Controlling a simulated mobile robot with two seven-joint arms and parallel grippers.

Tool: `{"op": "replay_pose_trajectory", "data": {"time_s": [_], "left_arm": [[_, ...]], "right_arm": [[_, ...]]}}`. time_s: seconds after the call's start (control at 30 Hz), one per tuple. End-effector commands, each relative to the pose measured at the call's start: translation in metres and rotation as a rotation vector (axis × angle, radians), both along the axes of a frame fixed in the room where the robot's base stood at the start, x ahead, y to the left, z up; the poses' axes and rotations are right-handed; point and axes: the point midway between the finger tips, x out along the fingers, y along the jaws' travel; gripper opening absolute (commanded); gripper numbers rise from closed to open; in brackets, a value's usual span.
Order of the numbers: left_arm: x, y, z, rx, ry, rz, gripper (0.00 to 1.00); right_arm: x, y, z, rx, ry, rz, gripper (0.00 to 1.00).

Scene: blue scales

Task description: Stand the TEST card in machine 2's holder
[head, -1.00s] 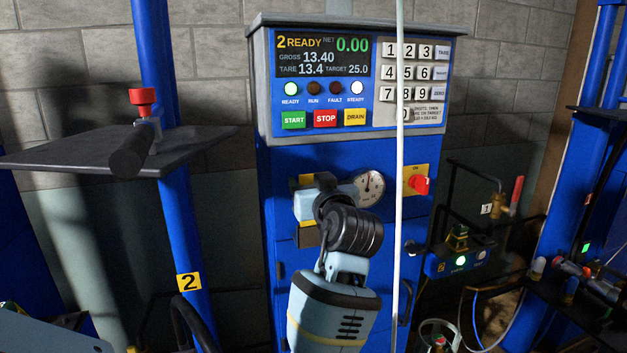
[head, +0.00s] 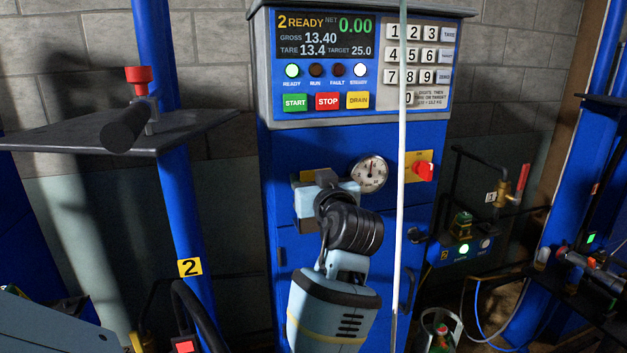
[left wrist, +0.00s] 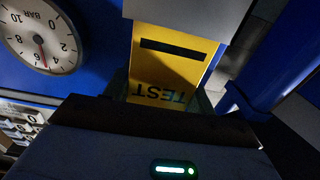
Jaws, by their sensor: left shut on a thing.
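The yellow TEST card (left wrist: 172,65) is between the fingers of my left gripper (left wrist: 162,98), which is shut on it. In the left wrist view its lettering and slot appear upside down. A light grey block (left wrist: 185,10), possibly the holder, covers the card's far end; I cannot tell whether the card is in it or behind it. In the head view my left gripper (head: 322,203) is in front of machine 2's blue cabinet (head: 290,150), left of the round gauge (head: 370,173). The gripper largely hides the card and holder area there. My right gripper is out of view.
Machine 2's panel (head: 360,60) reads READY. A red switch (head: 424,171) is right of the gauge, and a thin white pole (head: 402,150) stands before the cabinet. A dark shelf (head: 70,138) on a blue post (head: 180,210) is at left. Pipes and hoses lie at right.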

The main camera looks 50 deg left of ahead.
Motion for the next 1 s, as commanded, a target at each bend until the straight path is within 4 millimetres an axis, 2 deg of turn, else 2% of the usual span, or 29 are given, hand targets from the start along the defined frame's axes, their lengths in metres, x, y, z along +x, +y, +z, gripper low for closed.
{"op": "replay_pose_trajectory", "data": {"time_s": [0.6,1.0], "left_arm": [[0.0,0.0,-0.011,0.0,0.001,0.0,0.3],[0.0,0.0,-0.017,0.0,0.001,0.001,0.3]], "right_arm": [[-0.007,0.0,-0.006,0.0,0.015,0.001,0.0],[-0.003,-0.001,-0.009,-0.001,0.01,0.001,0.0]]}}
